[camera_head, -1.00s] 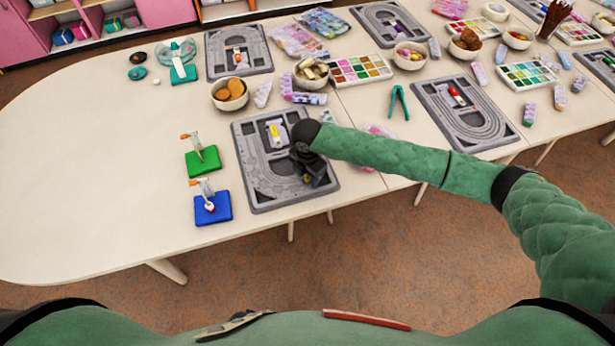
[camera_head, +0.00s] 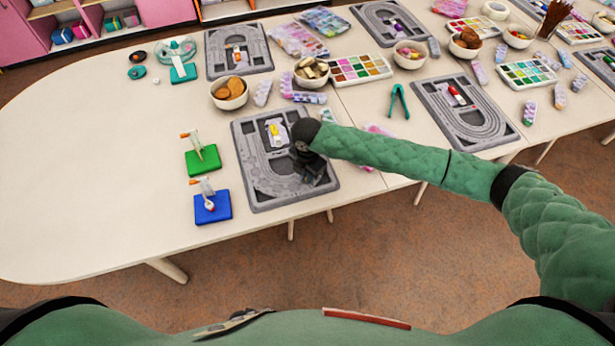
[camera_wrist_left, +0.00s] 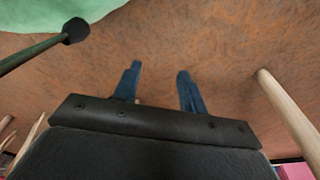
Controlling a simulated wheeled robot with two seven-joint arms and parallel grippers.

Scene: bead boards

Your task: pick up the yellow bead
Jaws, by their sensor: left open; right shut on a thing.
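My right gripper (camera_head: 316,178) is low over the right side of the near grey bead board (camera_head: 262,187). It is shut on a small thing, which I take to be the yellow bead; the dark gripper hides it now. A white holder with a yellow piece (camera_head: 275,131) lies in the upper part of the same board, left of my right wrist. My left gripper (camera_wrist_left: 158,72) shows in the left wrist view with its two blue fingers apart and nothing between them, above the brown floor.
A green stand (camera_head: 203,161) and a blue stand (camera_head: 213,209) are left of the board. Bowls, such as one of brown pieces (camera_head: 230,104), and more boards (camera_head: 465,128) fill the back and right. The table's left part (camera_head: 95,165) is clear.

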